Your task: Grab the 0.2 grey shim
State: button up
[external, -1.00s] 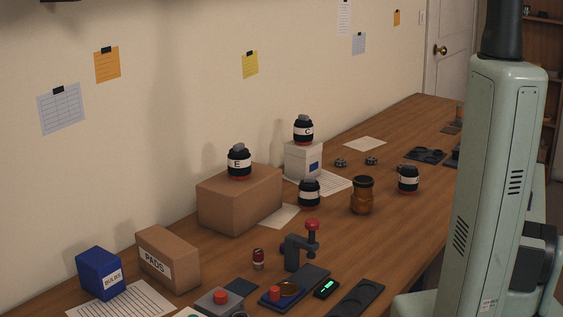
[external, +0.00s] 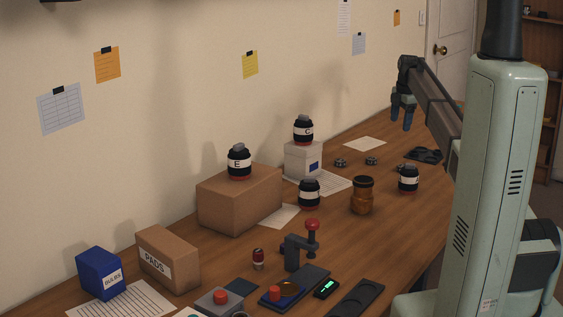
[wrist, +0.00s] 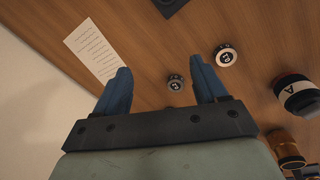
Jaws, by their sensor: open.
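My gripper (external: 402,121) is open and empty, high above the far part of the bench in the external view. In the wrist view its two blue fingers (wrist: 160,70) are spread apart. A small dark grey round part (wrist: 175,83) lies on the wood and appears between the fingers, nearer the right one. A second round part with a pale ring (wrist: 226,55) lies farther right. Their markings are too small to read, so I cannot tell which is the 0.2 grey shim.
A lens marked A (wrist: 298,95) and a brown jar (wrist: 287,152) stand right in the wrist view. A paper sheet (wrist: 94,50) lies left. A dark tray (external: 426,154) lies nearby. A white box (external: 303,160) carries a lens marked C (external: 303,129).

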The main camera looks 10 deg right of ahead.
jog(key=r+n+g, duration=0.2)
send_over(371, 158)
notch_tip(371, 158, down, 14)
jog(key=shift+f, duration=0.1)
dwell(0.4)
jog(key=c, duration=1.2)
jog(key=shift+o, duration=0.2)
